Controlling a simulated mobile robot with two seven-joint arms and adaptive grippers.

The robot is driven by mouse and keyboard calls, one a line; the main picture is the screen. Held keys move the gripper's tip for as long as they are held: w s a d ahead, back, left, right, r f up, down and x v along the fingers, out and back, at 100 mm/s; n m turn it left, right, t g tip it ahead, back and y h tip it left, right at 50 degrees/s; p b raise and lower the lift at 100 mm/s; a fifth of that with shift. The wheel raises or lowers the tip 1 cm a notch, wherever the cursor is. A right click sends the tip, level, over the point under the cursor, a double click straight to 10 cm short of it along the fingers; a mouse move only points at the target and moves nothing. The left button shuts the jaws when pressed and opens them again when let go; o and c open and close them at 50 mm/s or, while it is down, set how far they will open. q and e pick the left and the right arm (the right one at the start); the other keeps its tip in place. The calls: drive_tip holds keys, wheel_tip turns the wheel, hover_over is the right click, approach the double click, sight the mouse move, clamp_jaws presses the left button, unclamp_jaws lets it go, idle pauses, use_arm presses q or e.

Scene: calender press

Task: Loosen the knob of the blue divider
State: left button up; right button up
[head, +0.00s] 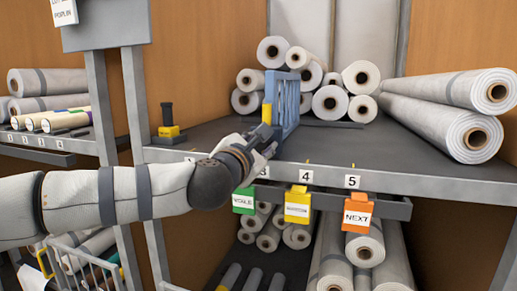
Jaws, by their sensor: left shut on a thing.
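The blue divider (286,103) stands upright on the grey shelf, near its front edge. It is a slatted blue frame, with a yellow part (267,112) at its near left side. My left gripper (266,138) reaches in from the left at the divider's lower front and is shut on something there. My right gripper is not in view.
White fabric rolls (331,102) are stacked behind the divider, and large rolls (472,136) lie at the right. A black and yellow post (168,122) stands at the left. Numbered labels line the shelf edge (400,184); green, yellow and orange tags (358,215) hang below it.

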use_arm(q)
drive_tip(key=shift+o, duration=0.2)
drive_tip(key=shift+n, duration=0.3)
drive_tip(key=o, duration=1.1)
drive_tip(key=shift+o, duration=0.2)
drive_tip(key=v, duration=1.2)
drive_tip(key=shift+r, duration=0.2)
